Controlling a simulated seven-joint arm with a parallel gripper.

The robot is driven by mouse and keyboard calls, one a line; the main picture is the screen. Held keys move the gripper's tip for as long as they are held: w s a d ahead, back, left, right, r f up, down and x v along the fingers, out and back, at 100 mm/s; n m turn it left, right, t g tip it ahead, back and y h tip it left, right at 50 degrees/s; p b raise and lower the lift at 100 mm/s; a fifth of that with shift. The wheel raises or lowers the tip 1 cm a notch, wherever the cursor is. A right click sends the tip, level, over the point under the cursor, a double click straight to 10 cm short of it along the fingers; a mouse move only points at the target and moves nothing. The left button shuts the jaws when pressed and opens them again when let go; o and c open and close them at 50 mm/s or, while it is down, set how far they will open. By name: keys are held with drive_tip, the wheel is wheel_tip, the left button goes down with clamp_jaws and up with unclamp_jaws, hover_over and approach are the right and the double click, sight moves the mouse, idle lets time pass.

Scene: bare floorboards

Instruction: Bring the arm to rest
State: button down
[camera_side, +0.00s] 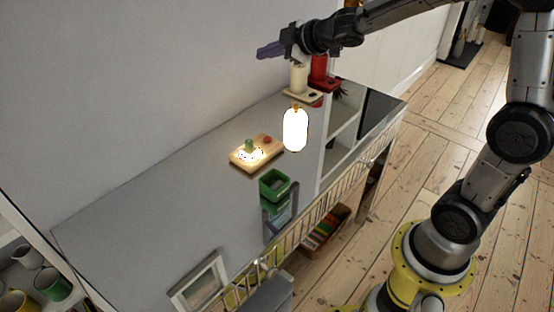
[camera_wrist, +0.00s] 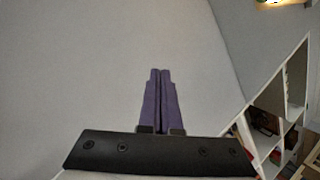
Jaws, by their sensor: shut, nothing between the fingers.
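My gripper (camera_side: 270,50) is raised high in the side view, above the back of the grey counter, with its purple fingers pointing left toward the wall. In the wrist view my gripper (camera_wrist: 160,73) shows its two purple fingers side by side and pressed together. It holds nothing. The plain wall fills most of the wrist view behind the fingers. My arm reaches in from the right side of the side view.
The grey counter (camera_side: 170,215) carries a wooden board (camera_side: 240,163) with small items, a green bin (camera_side: 273,190) and a glowing white lamp (camera_side: 295,130). A cream cylinder (camera_side: 299,78) and a red object (camera_side: 320,72) stand just below my gripper. Floorboards (camera_side: 420,150) lie open at right.

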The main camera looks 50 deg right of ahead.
drive_tip(key=s+r+m+h, duration=0.1)
drive_tip(key=s+r+m, duration=0.2)
drive_tip(key=s, duration=0.5)
drive_tip(key=s+r+m+h, duration=0.2)
drive_tip(key=s+r+m, duration=0.15)
drive_tip(key=s, duration=0.45)
drive_tip(key=s+a+f+m+g+y, duration=0.1)
drive_tip(key=s+a+f+m+g, duration=0.1)
drive_tip(key=s+f, duration=0.4)
drive_tip(key=s+a+f+m+g+y, duration=0.1)
drive_tip(key=s+f+g, duration=0.4)
drive_tip(key=s, duration=0.7)
drive_tip(key=shift+a+f+m+y, duration=0.35)
drive_tip(key=shift+a+m, duration=0.1)
drive_tip(key=shift+a, duration=0.3)
